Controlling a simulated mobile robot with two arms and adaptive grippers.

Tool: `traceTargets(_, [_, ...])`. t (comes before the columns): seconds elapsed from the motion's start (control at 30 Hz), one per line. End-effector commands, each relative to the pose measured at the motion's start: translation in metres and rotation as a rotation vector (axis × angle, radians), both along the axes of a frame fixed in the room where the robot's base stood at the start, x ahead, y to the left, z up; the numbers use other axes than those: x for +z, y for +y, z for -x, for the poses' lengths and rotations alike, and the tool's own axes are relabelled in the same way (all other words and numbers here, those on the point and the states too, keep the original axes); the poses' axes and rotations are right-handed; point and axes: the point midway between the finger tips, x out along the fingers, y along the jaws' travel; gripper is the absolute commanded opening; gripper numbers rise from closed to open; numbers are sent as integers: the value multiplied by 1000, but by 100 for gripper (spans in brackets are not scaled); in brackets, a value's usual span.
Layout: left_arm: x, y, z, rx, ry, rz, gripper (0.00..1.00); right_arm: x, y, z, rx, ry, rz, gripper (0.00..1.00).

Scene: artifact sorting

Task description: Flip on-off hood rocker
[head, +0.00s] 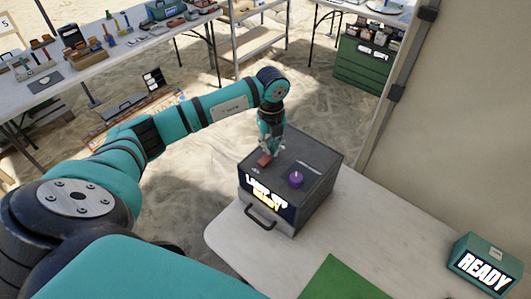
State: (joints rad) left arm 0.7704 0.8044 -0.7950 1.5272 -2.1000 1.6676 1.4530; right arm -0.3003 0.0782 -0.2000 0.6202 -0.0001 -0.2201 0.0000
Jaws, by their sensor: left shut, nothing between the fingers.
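A dark grey box-shaped hood unit (320,165) stands on the white table, with a lit text display and a handle on its front. On its top are a small reddish-brown rocker (264,159) and a purple knob (296,180). My left gripper (268,151) points down over the top of the unit, right at the rocker. Its fingers are shut and empty. I cannot tell whether the fingertips touch the rocker or which way the rocker is tipped. My right gripper is not in view.
The white table (400,245) carries a green mat (340,280) at the front and a teal box reading READY (486,265) at the right. A wall rises behind the table on the right. Tool-covered tables and shelves stand farther back on sand.

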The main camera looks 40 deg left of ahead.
Motion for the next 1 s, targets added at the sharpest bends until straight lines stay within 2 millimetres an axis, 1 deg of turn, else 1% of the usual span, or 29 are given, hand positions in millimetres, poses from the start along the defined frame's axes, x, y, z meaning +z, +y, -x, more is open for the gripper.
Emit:
traceTargets(0.5, [-9, 0, 0, 0, 1, -1, 0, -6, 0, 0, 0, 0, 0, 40])
traceTargets(0.57, [-8, 0, 0, 0, 1, -1, 0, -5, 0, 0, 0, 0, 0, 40])
traceTargets(0.73, [0, 0, 0, 0, 0, 0, 0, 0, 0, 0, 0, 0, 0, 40])
traceTargets(1.0, [22, 0, 0, 0, 1, -1, 0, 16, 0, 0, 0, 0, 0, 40])
